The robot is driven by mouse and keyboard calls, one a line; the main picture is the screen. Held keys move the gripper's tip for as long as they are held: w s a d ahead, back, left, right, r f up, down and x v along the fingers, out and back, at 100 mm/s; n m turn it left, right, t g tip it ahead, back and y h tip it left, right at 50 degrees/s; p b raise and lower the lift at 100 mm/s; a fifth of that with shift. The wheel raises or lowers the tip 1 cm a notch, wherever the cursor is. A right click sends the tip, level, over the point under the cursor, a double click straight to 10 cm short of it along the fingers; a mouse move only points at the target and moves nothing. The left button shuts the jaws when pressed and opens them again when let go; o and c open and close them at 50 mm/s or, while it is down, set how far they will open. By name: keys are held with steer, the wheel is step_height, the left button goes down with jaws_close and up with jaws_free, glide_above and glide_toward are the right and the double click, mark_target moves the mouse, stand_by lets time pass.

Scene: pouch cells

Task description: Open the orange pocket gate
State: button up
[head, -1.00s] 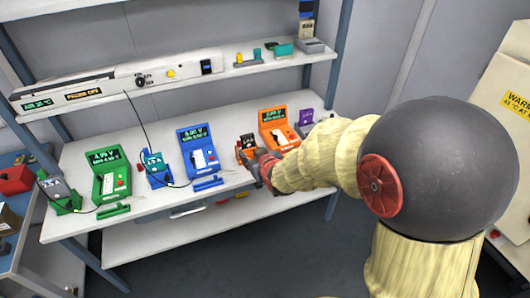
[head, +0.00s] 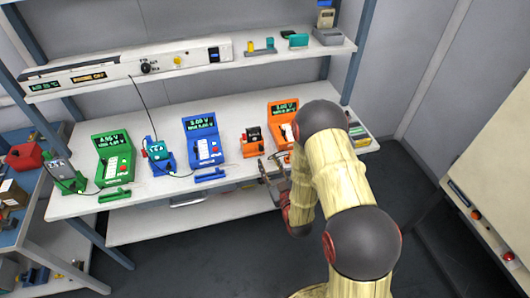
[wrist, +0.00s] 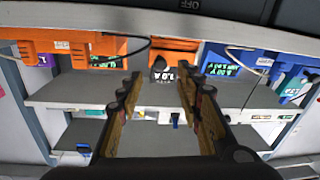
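The orange meter (head: 283,115) stands on the bench with its right part hidden behind my arm. A small orange holder (head: 251,141) with a dark cell stands left of it. In the wrist view, which looks upside down, the orange holder (wrist: 172,45) and its cell marked 3.0 A (wrist: 162,73) appear beyond the gap between the fingers. The orange meter (wrist: 105,45) is to the left there. I cannot clearly single out the orange pocket gate; my arm hides that area in the head view. My gripper (head: 270,168) (wrist: 155,84) is open and empty, at the bench's front edge.
Blue (head: 203,140) and green (head: 115,160) meters stand further left, with a blue gate bar (head: 211,175) and a green one (head: 114,196) before them. A shelf (head: 300,48) runs above. Open floor lies in front of the bench.

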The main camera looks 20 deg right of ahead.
mark_target(262, 150)
steer(key=w, duration=0.4)
steer(key=w+b, duration=0.1)
steer(key=w, duration=0.1)
steer(key=shift+w+a, duration=0.2)
steer(key=shift+a, duration=0.1)
steer(key=shift+c, duration=1.1)
jaws_close()
